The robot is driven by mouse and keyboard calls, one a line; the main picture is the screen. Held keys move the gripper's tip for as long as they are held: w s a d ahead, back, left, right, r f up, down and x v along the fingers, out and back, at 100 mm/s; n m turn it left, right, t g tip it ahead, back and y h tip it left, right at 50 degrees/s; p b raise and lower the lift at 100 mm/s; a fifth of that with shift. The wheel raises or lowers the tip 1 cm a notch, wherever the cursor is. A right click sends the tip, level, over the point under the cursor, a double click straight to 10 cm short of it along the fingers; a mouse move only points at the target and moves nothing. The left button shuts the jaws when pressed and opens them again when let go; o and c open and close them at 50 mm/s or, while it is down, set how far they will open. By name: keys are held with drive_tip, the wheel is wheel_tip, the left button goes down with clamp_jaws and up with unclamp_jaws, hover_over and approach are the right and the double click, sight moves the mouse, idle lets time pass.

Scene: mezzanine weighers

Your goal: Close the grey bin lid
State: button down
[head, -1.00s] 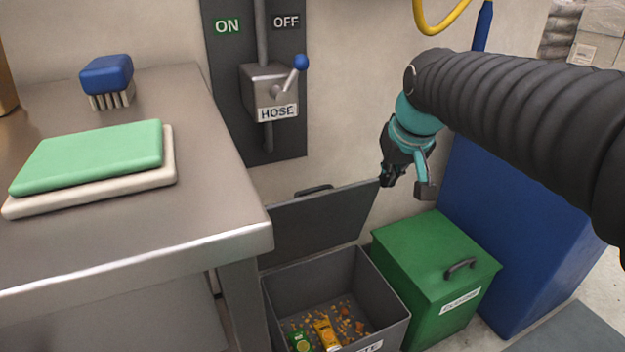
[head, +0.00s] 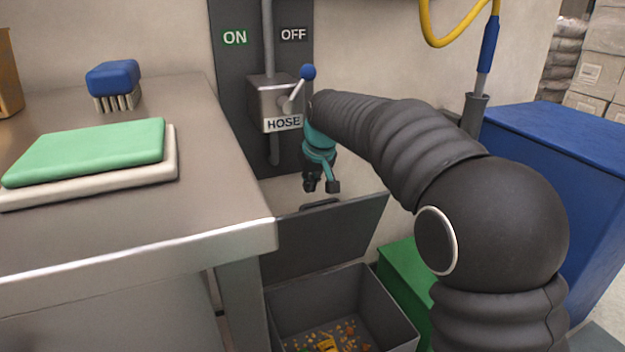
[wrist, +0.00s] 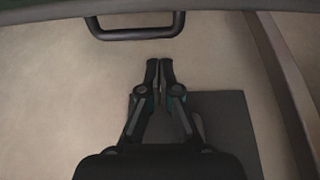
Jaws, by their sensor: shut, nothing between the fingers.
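The grey bin (head: 388,318) stands on the floor beside the steel table, with bits of orange waste and a yellow packet inside. Its grey lid (head: 335,238) is open, tilted up and back toward the wall. The lid's dark handle (head: 320,203) shows at the top edge, and it also shows at the top of the wrist view (wrist: 135,30). My gripper (head: 322,187) points down just above the lid's top edge, near the handle. In the wrist view its fingers (wrist: 160,66) are together and empty, apart from the handle.
The steel table (head: 225,225) is close on the left, with a green board (head: 90,150) and a blue brush (head: 113,78). The hose valve (head: 270,103) with its blue-knobbed lever is on the wall by my gripper. A green bin (head: 400,280) and a blue bin (head: 560,140) stand right.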

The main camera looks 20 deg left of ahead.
drive_tip(key=shift+x, duration=2.75)
drive_tip(key=shift+d, duration=0.15)
